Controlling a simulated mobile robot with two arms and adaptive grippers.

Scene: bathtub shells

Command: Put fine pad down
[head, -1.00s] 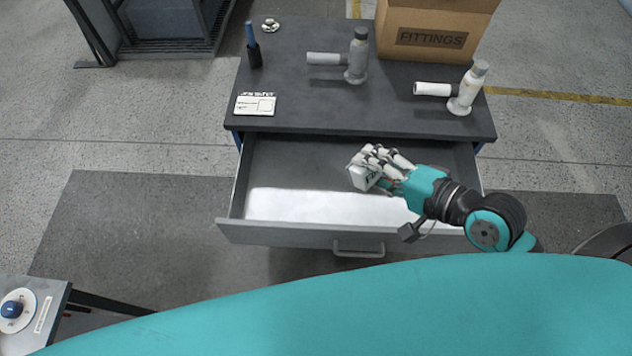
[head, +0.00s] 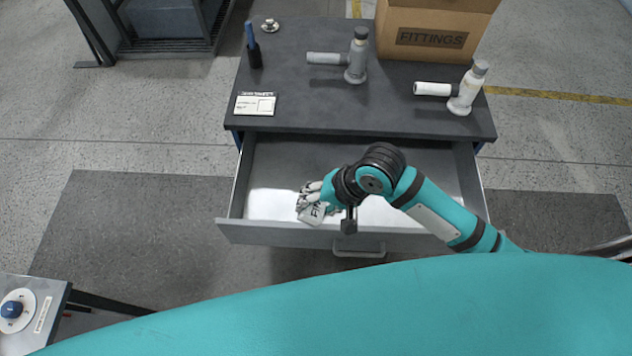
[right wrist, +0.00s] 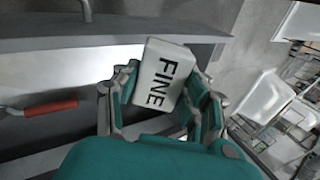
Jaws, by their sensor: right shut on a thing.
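The fine pad (head: 314,213) is a small light block with "FINE" printed in dark letters. It also shows large in the right wrist view (right wrist: 160,78). My right gripper (head: 309,199) is shut on it, with fingers on both sides of the pad. The gripper and pad are over the open drawer (head: 275,233), near its front edge and left of its handle. I cannot tell whether the pad touches the drawer. A white area (head: 268,204) lies on the drawer floor behind and beside the gripper. My left gripper is not in view.
On the dark top stand a grey fitting (head: 357,58), a whiter fitting (head: 466,92), a box marked FITTINGS (head: 430,38), a blue-handled tool (head: 252,45) and a card (head: 255,104). A blue button (head: 12,309) sits at the lower left. The drawer's rear is clear.

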